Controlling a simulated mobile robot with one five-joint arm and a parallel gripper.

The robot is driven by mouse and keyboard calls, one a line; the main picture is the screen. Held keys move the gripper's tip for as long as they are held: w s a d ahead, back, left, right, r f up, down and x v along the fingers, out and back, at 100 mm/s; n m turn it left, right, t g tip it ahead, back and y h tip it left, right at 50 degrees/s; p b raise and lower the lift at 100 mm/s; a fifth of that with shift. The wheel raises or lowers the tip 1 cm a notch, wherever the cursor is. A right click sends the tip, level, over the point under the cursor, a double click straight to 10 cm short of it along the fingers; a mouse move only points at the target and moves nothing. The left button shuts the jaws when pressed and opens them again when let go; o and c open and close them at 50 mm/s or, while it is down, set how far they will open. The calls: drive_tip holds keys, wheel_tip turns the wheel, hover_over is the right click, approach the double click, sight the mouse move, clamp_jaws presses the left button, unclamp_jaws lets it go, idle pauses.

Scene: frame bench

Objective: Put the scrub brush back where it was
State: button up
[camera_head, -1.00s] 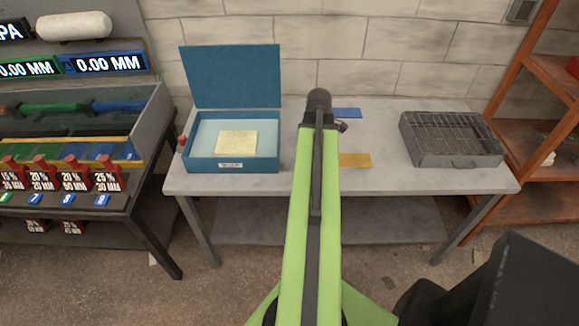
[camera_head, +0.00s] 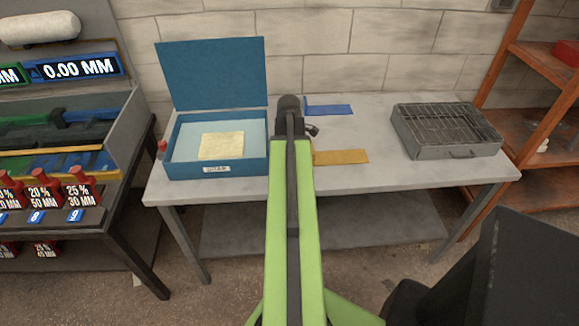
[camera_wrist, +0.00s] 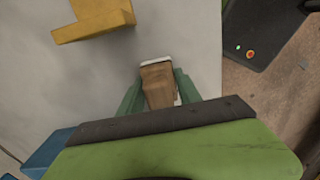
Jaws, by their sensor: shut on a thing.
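The scrub brush (camera_wrist: 158,82) shows in the wrist view as a brown wooden block with a pale edge at its far end. My gripper (camera_wrist: 157,92) has its two green fingers on either side of the brush and is shut on it. Beneath it is the grey bench top (camera_wrist: 190,30). In the head view my arm reaches over the middle of the bench (camera_head: 380,180), and its dark wrist hides the fingers and the brush. I cannot tell whether the brush touches the bench.
An open blue box (camera_head: 218,168) holding a yellow note (camera_head: 221,145) stands left of my arm. A blue piece (camera_head: 330,110) and a yellow piece (camera_head: 342,157) lie right of it. A grey grill box (camera_head: 447,130) stands farther right, beside an orange shelf (camera_head: 535,110).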

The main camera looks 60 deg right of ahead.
drive_tip(key=shift+f, duration=0.15)
drive_tip(key=o, duration=1.3)
wheel_tip(320, 180, up, 13)
drive_tip(key=p, duration=1.2)
drive_tip(key=shift+f, duration=0.3)
